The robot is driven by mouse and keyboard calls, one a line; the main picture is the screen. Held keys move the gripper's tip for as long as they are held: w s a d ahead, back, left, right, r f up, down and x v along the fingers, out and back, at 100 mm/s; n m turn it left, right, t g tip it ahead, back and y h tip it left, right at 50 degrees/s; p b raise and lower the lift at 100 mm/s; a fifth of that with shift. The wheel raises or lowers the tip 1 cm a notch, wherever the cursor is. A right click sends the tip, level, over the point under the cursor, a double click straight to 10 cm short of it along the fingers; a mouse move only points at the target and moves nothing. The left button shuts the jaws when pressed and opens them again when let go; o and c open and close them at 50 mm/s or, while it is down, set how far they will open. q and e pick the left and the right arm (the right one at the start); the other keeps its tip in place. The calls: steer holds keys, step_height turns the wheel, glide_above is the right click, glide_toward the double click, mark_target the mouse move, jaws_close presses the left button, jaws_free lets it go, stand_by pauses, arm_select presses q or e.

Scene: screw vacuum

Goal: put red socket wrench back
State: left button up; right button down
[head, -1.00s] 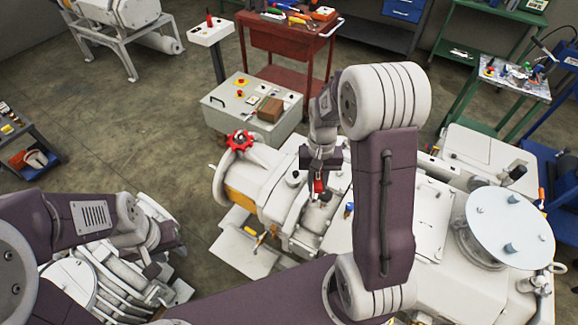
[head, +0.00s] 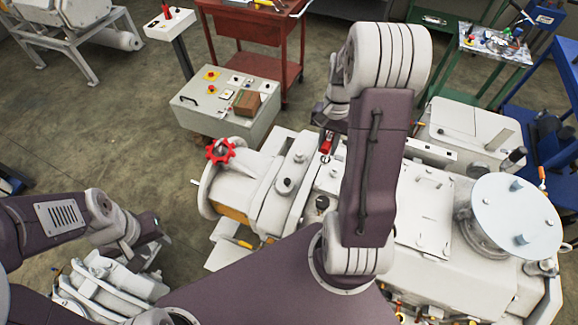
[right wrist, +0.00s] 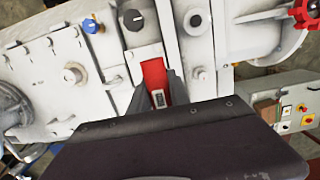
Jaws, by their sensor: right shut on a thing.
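The red socket wrench (right wrist: 155,78) shows in the right wrist view as a red block with a small pale label, between the dark fingers of my right gripper (right wrist: 160,92), which is shut on it. In the head view its red part (head: 326,144) shows just below my right gripper (head: 329,122), over the far side of the white machine. The upper arm link hides part of this gripper. The wrench's lower end is hard to make out. My left gripper (head: 150,250) is low at the left, and its fingers are too unclear to judge.
The white machine (head: 425,215) has a red handwheel (head: 220,151) and a round plate (head: 515,216). Behind stand a grey control box (head: 215,115), a red tool cart (head: 245,28) and a green tool table (head: 490,47). Several small tools (head: 425,308) lie at the bottom edge. Open floor is at the left.

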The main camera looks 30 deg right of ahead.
steer(key=w+a+f, duration=0.2)
steer(key=a+f, duration=0.1)
steer(key=w+a+f+p, duration=0.1)
steer(key=w+a+f, duration=0.1)
steer(key=f, duration=0.2)
steer(key=w+a+f+p, duration=0.1)
steer(key=w+a+f, duration=0.1)
steer(key=a+f, duration=0.1)
steer(key=shift+w+a+f, duration=0.3)
steer(key=shift+a, duration=0.05)
steer(key=shift+s, duration=0.1)
steer(key=c, duration=1.2)
jaws_free()
steer(key=shift+f, duration=0.1)
